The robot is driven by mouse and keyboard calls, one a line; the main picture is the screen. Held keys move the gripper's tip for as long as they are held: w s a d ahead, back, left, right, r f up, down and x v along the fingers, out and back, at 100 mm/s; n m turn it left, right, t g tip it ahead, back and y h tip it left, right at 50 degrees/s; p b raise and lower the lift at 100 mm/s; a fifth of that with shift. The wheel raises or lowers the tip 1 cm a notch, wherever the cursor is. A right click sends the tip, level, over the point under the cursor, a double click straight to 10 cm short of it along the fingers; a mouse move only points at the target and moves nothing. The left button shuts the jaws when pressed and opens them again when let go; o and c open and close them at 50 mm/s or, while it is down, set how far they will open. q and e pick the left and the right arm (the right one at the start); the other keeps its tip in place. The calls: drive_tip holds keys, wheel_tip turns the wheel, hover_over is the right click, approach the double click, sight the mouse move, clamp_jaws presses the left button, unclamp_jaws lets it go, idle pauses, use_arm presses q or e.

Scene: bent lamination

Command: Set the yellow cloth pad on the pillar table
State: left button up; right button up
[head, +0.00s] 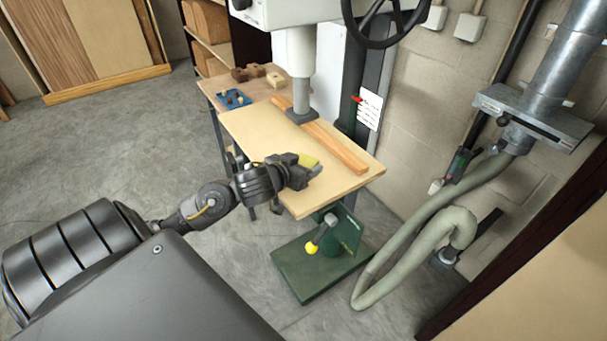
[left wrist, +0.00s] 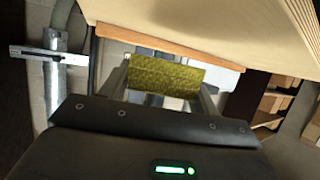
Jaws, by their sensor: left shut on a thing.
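The yellow cloth pad (head: 309,161) is in my left gripper (head: 305,170), which is shut on it. In the head view the gripper and pad appear over the near edge of the pillar table (head: 262,142), a pale wooden top. I cannot tell whether the pad touches it. In the left wrist view the pad (left wrist: 165,76) shows flat between the fingers of the left gripper (left wrist: 165,88), with the table top (left wrist: 220,25) beyond it. My right gripper is not in view.
A long wooden strip (head: 335,147) lies along the table's back side, under the machine's spindle (head: 301,85). A blue tray (head: 233,99) and several wooden blocks (head: 257,71) sit on the bench behind. A grey hose (head: 420,235) hangs at the right. The table's near half is clear.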

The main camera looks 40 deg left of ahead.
use_arm(q)
drive_tip(key=shift+w+a+f+b, duration=0.15)
drive_tip(key=shift+f+b, duration=0.15)
drive_tip(key=shift+f, duration=0.7)
drive_tip(key=shift+w+a+f+b, duration=0.15)
drive_tip(key=shift+f+b, duration=0.15)
drive_tip(key=shift+f, duration=0.65)
drive_tip(key=shift+f, duration=0.1)
drive_tip(key=o, duration=1)
drive_tip(key=shift+c, duration=0.2)
